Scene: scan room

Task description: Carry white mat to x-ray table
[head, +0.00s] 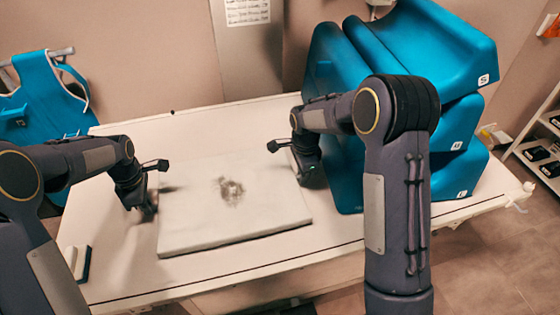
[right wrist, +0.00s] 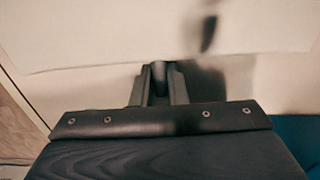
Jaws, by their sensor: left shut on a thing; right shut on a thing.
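The white mat (head: 240,214) is a flat, thick pad with a dark smudge in its middle. It lies level over the long white x-ray table (head: 190,127); I cannot tell whether it touches the top. My left gripper (head: 150,206) is shut on the mat's left edge. My right gripper (head: 297,168) is shut on its right edge, with the fingertips partly hidden by the wrist. In the right wrist view the fingers (right wrist: 158,88) meet the edge of the mat (right wrist: 150,35).
Blue wedge cushions (head: 440,55) are stacked at the table's right end, close to my right arm. A blue apron (head: 40,95) hangs at the left. A small dark-and-white block (head: 82,263) lies near the table's front left. A shelf (head: 540,150) stands at the far right.

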